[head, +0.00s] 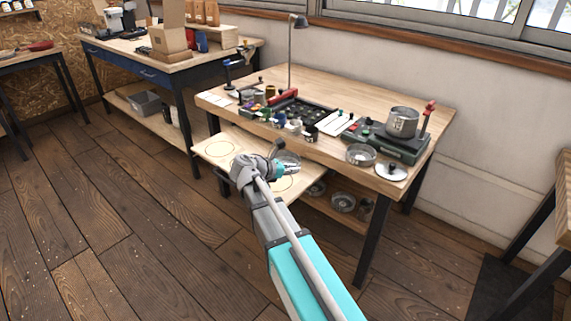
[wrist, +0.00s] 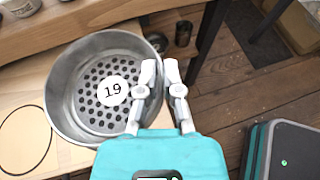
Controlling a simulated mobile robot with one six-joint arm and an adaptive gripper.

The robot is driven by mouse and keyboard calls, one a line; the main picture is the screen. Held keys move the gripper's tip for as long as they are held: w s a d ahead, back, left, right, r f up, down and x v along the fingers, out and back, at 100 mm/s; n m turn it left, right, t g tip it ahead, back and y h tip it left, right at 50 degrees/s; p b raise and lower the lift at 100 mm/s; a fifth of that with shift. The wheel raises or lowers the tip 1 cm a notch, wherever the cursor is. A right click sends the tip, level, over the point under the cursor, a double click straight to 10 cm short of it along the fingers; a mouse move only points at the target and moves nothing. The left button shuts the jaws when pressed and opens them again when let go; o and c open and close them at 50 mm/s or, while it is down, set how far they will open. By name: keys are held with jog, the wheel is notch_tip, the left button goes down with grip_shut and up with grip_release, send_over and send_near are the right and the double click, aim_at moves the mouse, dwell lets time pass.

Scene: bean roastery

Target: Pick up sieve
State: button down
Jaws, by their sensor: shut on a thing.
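The sieve (wrist: 92,120) is a round grey metal pan with a perforated bottom and a white label reading 19. My gripper (wrist: 159,68) is shut on its right wall, one finger inside the rim and one outside. In the head view the sieve (head: 289,157) is partly hidden by my gripper (head: 284,168), over the light wooden board with drawn circles (head: 204,159). I cannot tell whether it touches the board.
More round metal pans (head: 343,201) lie on the lower shelf. The floor at left is clear.

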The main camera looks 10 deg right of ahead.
jog(key=s+d+r+p, duration=0.2)
jog(key=s+d+r, duration=0.1)
jog(key=s, duration=0.3)
jog(key=shift+s+d, duration=0.25)
jog(key=shift+d, duration=0.1)
jog(key=shift+r, duration=0.1)
dwell(0.5)
